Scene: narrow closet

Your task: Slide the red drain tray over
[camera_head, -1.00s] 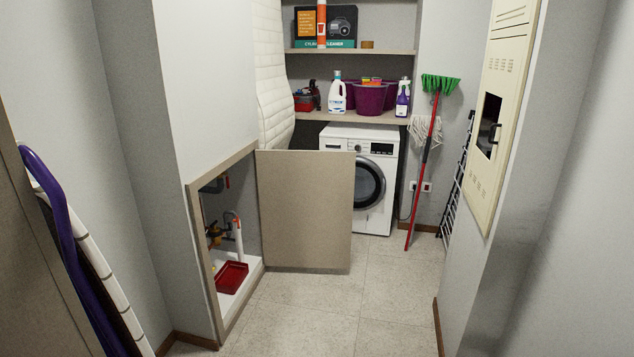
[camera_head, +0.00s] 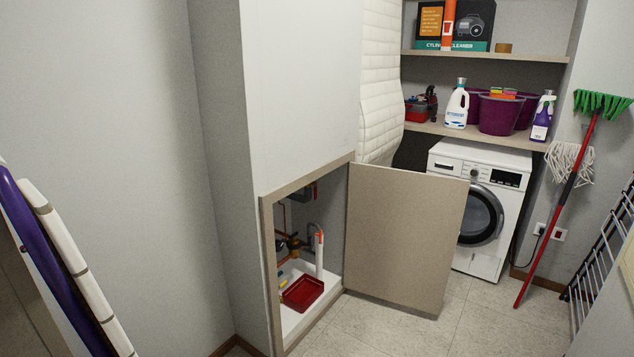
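The red drain tray (camera_head: 303,293) is a shallow rectangular tray. It lies on the white floor of a low wall cupboard (camera_head: 331,305), near the front edge of the opening. A white upright pipe (camera_head: 319,256) with an orange top stands just behind it. Brass and dark pipe fittings (camera_head: 291,246) are above and behind the tray to the left. A small yellow item (camera_head: 283,283) lies beside the tray on its left. The cupboard's beige door (camera_head: 404,238) stands wide open to the right. Neither of my grippers shows in the view.
The tiled floor in front of the cupboard is clear. A washing machine (camera_head: 481,205) stands at the back under loaded shelves. A red-handled mop (camera_head: 556,205) and a drying rack lean at the right. An ironing board (camera_head: 74,262) stands at the left.

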